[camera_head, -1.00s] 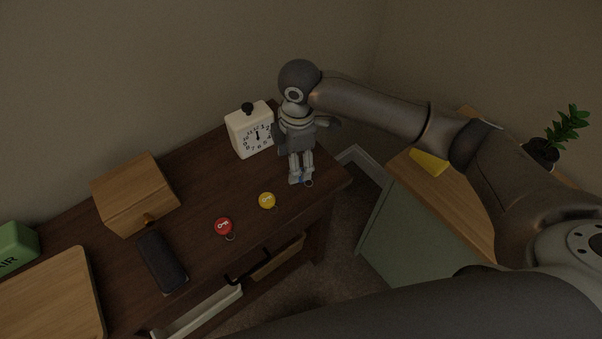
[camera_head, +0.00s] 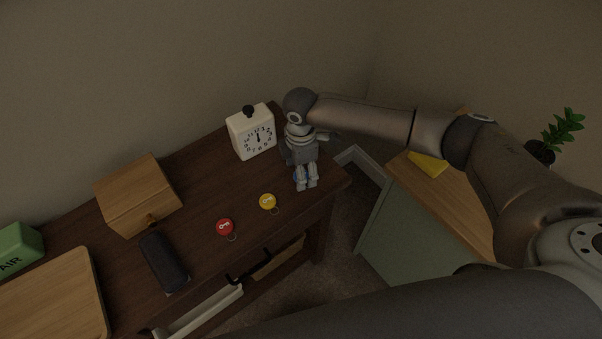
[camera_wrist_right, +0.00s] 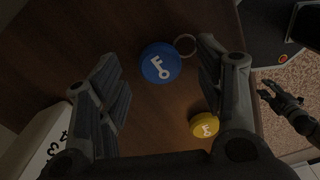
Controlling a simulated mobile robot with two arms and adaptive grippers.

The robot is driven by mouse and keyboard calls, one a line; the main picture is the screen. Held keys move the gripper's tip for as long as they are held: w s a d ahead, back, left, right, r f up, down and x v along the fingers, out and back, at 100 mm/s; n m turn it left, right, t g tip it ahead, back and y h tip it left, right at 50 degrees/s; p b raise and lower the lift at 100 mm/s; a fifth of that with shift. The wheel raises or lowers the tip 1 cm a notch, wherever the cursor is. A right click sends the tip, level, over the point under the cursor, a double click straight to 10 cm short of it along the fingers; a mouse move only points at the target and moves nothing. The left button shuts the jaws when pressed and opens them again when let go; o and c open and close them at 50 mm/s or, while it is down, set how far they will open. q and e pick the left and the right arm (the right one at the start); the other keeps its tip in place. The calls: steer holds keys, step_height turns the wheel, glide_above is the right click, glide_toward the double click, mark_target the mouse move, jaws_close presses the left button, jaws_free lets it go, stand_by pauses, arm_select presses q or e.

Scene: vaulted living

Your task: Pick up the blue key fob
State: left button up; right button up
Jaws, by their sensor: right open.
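The blue key fob (camera_wrist_right: 160,62) lies on the dark wooden table, with a white key symbol and a metal ring at its upper right in the right wrist view. My right gripper (camera_head: 306,184) points down over the right end of the table and mostly hides the blue fob in the head view. In the right wrist view its fingers (camera_wrist_right: 165,80) are open, one on each side of the blue fob. I cannot tell whether they touch it.
A yellow fob (camera_head: 267,202) and a red fob (camera_head: 225,227) lie left of my right gripper. A white clock (camera_head: 251,131) stands close behind. A wooden box (camera_head: 138,195) and a dark case (camera_head: 163,262) are farther left. The table's front edge is near.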

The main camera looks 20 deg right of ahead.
steer(key=shift+f, duration=0.55)
steer(key=c, duration=1)
steer(key=shift+o, duration=0.2)
